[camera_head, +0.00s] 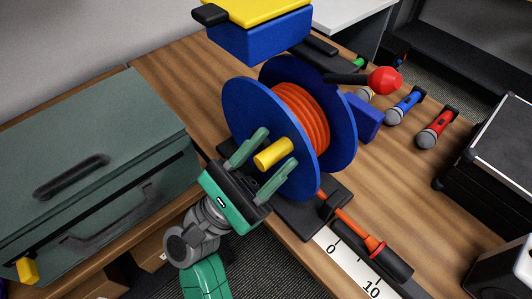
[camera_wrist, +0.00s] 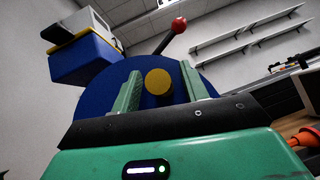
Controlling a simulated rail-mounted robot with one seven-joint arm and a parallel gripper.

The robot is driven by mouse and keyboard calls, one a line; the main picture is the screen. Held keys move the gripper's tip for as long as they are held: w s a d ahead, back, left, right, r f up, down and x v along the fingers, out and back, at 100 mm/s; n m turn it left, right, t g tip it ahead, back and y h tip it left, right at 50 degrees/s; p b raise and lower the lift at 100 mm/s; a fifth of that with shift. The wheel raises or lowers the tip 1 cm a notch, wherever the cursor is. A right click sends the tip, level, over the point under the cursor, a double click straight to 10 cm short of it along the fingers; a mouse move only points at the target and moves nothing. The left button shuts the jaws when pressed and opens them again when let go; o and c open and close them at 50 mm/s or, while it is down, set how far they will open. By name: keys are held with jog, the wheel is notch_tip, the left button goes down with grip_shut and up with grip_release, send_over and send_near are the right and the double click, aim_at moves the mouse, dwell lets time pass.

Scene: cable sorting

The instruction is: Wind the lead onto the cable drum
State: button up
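The cable drum has blue flanges (camera_head: 238,108) and stands upright on a dark base (camera_head: 300,222) on the wooden bench. Several turns of orange lead (camera_head: 303,118) are wound between the flanges. The lead's free part (camera_head: 350,222) runs out low at the front to an orange end piece (camera_head: 374,244) on a dark channel beside a number scale. A yellow crank handle (camera_head: 272,153) sticks out from the near flange; it also shows in the wrist view (camera_wrist: 158,81). My gripper (camera_head: 278,148) is open, its green fingers either side of the handle with visible gaps.
A red-knobbed lever (camera_head: 384,80) and a blue box with a yellow top (camera_head: 262,38) stand above and behind the drum. Microphones (camera_head: 404,106) lie at the right, near a black case (camera_head: 495,150). A green toolbox (camera_head: 90,170) fills the left.

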jog(key=p+v, duration=0.1)
jog(key=v, duration=0.7)
